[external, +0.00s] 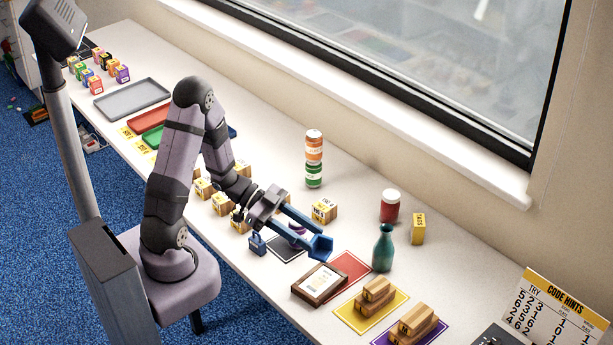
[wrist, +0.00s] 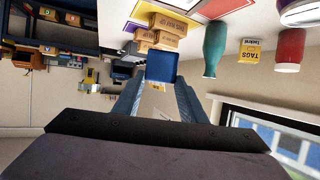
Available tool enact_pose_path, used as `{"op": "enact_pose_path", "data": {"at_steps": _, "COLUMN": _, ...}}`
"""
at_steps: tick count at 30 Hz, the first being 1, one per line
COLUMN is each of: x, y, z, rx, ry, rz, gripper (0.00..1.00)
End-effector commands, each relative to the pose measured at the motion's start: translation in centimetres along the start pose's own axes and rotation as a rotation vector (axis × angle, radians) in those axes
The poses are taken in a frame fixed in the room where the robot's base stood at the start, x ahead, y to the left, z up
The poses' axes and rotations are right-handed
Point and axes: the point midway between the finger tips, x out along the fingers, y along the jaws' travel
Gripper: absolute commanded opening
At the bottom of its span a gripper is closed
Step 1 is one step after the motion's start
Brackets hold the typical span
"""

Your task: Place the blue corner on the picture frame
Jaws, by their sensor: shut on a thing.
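The blue corner (external: 321,247) is held at the tips of my gripper (external: 311,240), whose two blue fingers are shut on it. It is above the table, a little behind the picture frame and apart from it. In the wrist view the blue corner (wrist: 162,65) shows as a blue square between the fingertips of my gripper (wrist: 160,84). The picture frame (external: 310,296) has a brown wooden rim around a pale picture and lies on the table, partly over a red mat. I cannot make out the frame in the wrist view.
A teal bottle (external: 383,250) stands right of the frame. A red jar (external: 390,206) and yellow tags box (external: 418,228) stand behind it. Wooden blocks (external: 378,290) lie on yellow and purple mats at the front right. A small blue piece (external: 257,245) sits left of my gripper.

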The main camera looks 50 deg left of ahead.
Motion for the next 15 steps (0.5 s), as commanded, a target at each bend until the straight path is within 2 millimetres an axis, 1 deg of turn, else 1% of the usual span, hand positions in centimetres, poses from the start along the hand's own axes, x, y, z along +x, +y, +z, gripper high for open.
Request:
{"op": "enact_pose_path", "data": {"at_steps": 5, "x": 0.5, "y": -0.1, "z": 1.3, "rx": -0.006, "ry": 0.0, "rz": -0.001, "gripper": 0.17}}
{"op": "enact_pose_path", "data": {"at_steps": 12, "x": 1.7, "y": -0.1, "z": 4.2, "rx": -0.006, "ry": -0.001, "rz": -0.001, "gripper": 0.17}}
{"op": "enact_pose_path", "data": {"at_steps": 15, "x": 2.1, "y": -0.1, "z": 5.1, "rx": -0.004, "ry": -0.001, "rz": -0.001, "gripper": 0.17}}
